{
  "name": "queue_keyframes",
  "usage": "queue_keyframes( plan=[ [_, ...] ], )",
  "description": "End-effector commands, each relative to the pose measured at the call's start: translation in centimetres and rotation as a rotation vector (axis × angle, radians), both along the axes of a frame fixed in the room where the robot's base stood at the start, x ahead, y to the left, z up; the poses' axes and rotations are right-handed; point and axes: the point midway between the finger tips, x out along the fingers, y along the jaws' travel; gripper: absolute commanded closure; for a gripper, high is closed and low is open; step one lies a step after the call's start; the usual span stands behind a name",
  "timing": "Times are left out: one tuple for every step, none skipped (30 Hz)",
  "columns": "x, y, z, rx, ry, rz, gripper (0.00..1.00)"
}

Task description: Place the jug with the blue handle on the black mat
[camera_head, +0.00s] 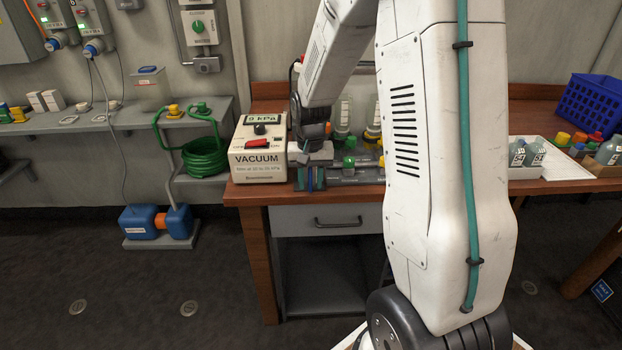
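I cannot make out a jug with a blue handle or a black mat; my own arm covers the middle of the wooden bench (275,187). My gripper (311,180) points down at the bench's front edge, just right of the vacuum box (258,150). Narrow blue and green parts show at its fingers, but I cannot tell whether they belong to the gripper or to something between them. The finger gap is too small to read.
Grey fittings with green knobs (349,163) lie right of my gripper. At right are a white tray (565,170), small bottles (609,150) and a blue crate (590,103). A grey wall shelf (130,119) holds a green hose coil (204,158). Dark floor (130,290) is open at left.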

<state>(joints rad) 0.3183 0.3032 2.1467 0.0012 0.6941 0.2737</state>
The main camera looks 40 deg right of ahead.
Motion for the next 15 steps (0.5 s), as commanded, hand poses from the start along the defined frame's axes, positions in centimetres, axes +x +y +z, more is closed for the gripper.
queue_keyframes(
  plan=[
    [0.0, 0.0, 0.0, 0.000, 0.000, 0.000, 0.68],
    [0.0, 0.0, 0.0, 0.000, 0.000, 0.000, 0.68],
    [0.0, 0.0, 0.0, 0.000, 0.000, 0.000, 0.68],
    [0.0, 0.0, 0.0, 0.000, 0.000, 0.000, 0.68],
    [0.0, 0.0, 0.0, 0.000, 0.000, 0.000, 0.68],
    [0.0, 0.0, 0.1, 0.000, 0.000, 0.000, 0.68],
    [0.0, 0.0, 0.2, -0.001, -0.001, 0.000, 0.68],
    [0.0, 0.0, 0.3, -0.001, -0.001, 0.000, 0.68],
    [0.0, 0.0, 0.6, -0.001, -0.002, 0.000, 0.68],
    [0.1, 0.0, 1.0, -0.001, -0.003, 0.000, 0.68],
    [0.1, 0.0, 1.4, -0.001, -0.004, 0.000, 0.68],
    [0.1, 0.0, 2.0, -0.001, -0.003, 0.000, 0.68],
    [0.1, 0.0, 2.6, -0.002, -0.005, 0.000, 0.68],
    [0.1, 0.0, 3.2, -0.002, -0.005, 0.000, 0.68],
    [0.1, 0.0, 4.1, -0.002, -0.005, 0.000, 0.68]
  ],
)
